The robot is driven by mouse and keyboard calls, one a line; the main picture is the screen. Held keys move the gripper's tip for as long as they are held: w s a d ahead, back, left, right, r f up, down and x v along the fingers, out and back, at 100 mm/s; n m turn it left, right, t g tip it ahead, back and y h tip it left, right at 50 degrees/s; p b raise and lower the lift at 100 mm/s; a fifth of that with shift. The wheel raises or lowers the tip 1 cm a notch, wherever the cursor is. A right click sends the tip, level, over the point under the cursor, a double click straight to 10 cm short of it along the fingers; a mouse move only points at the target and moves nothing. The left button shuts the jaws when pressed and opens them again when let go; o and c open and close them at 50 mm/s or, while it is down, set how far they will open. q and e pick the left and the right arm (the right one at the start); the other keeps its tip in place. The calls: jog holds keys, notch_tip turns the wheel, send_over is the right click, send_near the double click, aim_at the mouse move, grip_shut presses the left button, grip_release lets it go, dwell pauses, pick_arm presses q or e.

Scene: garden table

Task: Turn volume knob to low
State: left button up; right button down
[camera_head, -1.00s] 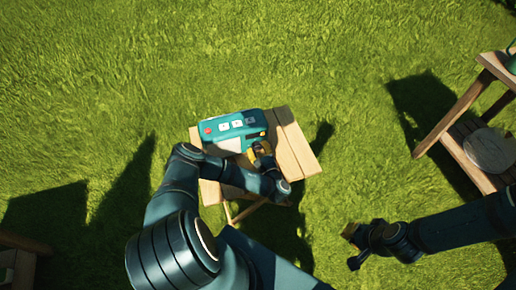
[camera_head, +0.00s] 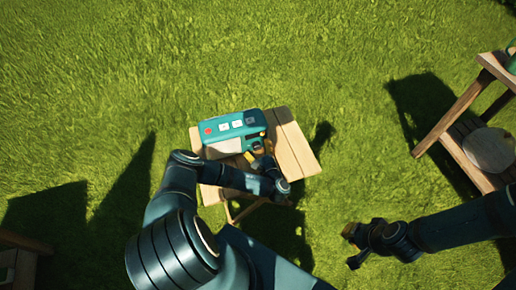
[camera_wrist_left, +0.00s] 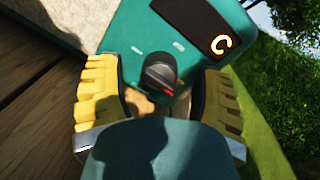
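A teal radio (camera_head: 235,130) with a pale front panel lies on a small wooden table. My left gripper (camera_head: 257,157) is at the radio's right front. In the left wrist view its yellow ribbed fingers (camera_wrist_left: 160,95) stand apart on either side of the knob, with gaps between them and it. My right gripper (camera_head: 350,238) is over the grass at the lower right, away from the radio; its finger gap is too small to judge.
The small wooden table (camera_head: 295,145) has bare boards on its right side. A wooden shelf stand (camera_head: 468,150) with a round pale disc (camera_head: 490,150) is at the right. Another wooden piece (camera_head: 20,255) is at the lower left. Grass lies between them.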

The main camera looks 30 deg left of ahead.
pick_arm(q)
jog(key=shift+v, duration=3.7)
